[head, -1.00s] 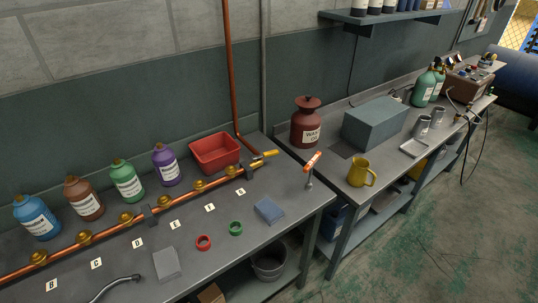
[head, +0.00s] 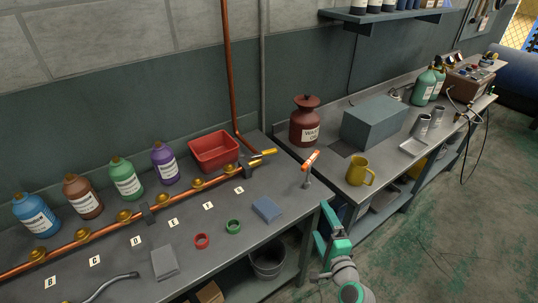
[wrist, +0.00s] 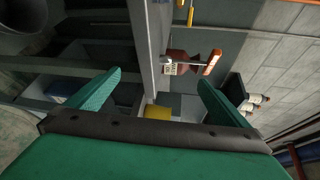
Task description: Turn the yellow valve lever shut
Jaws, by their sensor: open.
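The yellow valve lever (head: 267,152) sits at the right end of the copper pipe (head: 120,221) on the left bench and points right, roughly in line with the pipe. My gripper (head: 328,230) is low at the front right corner of that bench, well apart from the lever. Its green fingers are spread and empty; they also show in the wrist view (wrist: 159,82). A small yellow piece at the top of the wrist view may be the lever, but I cannot tell.
An orange-handled piece (head: 311,159) stands upright near the bench corner, between my gripper and the lever. A red bin (head: 214,152) lies behind the pipe. A yellow mug (head: 360,172) and a waste oil can (head: 304,127) are on the right bench.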

